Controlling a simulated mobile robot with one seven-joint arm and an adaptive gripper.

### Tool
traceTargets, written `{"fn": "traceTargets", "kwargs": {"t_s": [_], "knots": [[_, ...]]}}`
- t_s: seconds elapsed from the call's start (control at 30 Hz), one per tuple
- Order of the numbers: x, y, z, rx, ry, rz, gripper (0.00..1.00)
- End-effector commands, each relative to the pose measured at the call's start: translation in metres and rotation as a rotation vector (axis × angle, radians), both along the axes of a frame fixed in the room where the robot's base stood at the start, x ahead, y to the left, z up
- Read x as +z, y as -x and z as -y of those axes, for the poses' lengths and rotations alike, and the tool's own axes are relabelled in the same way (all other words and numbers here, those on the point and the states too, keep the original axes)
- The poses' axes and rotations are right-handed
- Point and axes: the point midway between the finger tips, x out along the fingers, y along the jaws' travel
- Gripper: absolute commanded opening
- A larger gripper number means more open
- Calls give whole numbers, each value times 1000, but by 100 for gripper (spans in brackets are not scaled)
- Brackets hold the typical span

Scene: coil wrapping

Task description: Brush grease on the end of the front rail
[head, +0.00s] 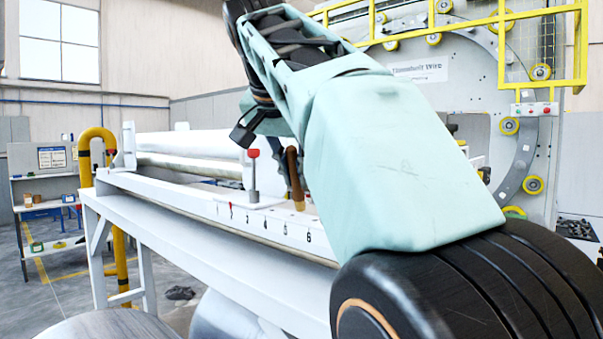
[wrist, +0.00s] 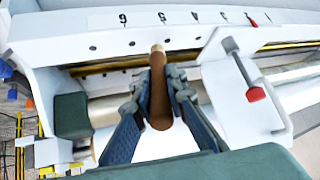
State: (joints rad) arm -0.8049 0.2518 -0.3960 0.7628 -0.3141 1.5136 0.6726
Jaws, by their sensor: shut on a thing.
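My gripper (wrist: 160,78) is shut on a brush (wrist: 159,103) with a brown handle, its pale tip pointing away from the wrist. In the wrist view the tip lies over the near edge of the numbered beam (wrist: 190,28), by a gold-brown rail (wrist: 125,65). I cannot tell whether the tip touches anything, nor whether grease is on it.
A red-knobbed lever (head: 253,172) stands on the beam beside the brush; it also shows in the wrist view (wrist: 240,68). A dark green block (wrist: 71,115) sits left of the gripper. Behind stands a large ring machine (head: 520,150) with yellow rollers. A yellow post (head: 87,150) is at left.

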Motion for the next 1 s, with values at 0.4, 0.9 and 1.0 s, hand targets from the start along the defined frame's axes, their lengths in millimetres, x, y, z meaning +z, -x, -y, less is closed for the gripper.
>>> {"fn": "traceTargets", "kwargs": {"t_s": [0.4,0.9,1.0], "knots": [[-8,0,0,0,0,0,0],[-14,1,1,0,-1,0,0],[-14,5,6,-1,-2,0,0]]}}
